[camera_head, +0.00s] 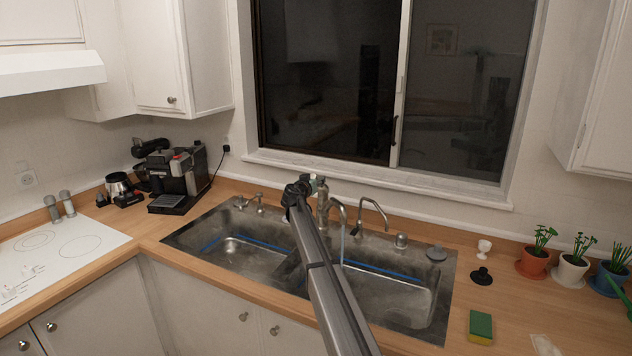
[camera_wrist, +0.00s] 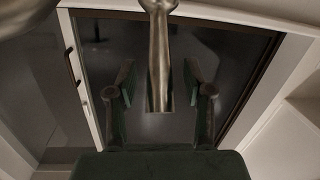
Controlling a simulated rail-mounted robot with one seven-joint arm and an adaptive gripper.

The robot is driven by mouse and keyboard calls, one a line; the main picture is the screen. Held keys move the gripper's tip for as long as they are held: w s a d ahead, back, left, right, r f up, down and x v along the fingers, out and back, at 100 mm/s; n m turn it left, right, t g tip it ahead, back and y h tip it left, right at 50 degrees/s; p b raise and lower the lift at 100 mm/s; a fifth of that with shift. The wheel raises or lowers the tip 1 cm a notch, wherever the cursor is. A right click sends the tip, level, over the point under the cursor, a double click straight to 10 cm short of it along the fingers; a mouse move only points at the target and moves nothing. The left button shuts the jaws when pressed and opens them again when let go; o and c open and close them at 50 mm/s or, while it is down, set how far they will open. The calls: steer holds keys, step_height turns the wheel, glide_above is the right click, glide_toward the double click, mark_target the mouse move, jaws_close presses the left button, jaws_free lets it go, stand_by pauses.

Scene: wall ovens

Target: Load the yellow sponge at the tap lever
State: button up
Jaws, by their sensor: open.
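The sponge (camera_head: 481,325), green on top with a yellow side, lies on the wooden counter right of the sink. The metal tap (camera_head: 322,203) stands behind the sink, and a thin stream of water falls from its spout. My gripper (camera_head: 303,188) is up at the tap, far from the sponge. In the wrist view my gripper (camera_wrist: 160,68) has its two fingers spread, with a metal piece of the tap (camera_wrist: 160,48) between them. Gaps show on both sides, so the fingers look clear of it. The arm hides part of the sink in the head view.
The double sink (camera_head: 435,305) fills the counter's middle. A coffee machine (camera_head: 178,178) stands at left. A white egg cup (camera_head: 484,248), a black stopper (camera_head: 481,275) and potted plants (camera_head: 572,268) stand at right. The window (camera_head: 460,90) is close behind the tap.

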steer(key=v, duration=1.1)
steer(key=shift+d, duration=0.1)
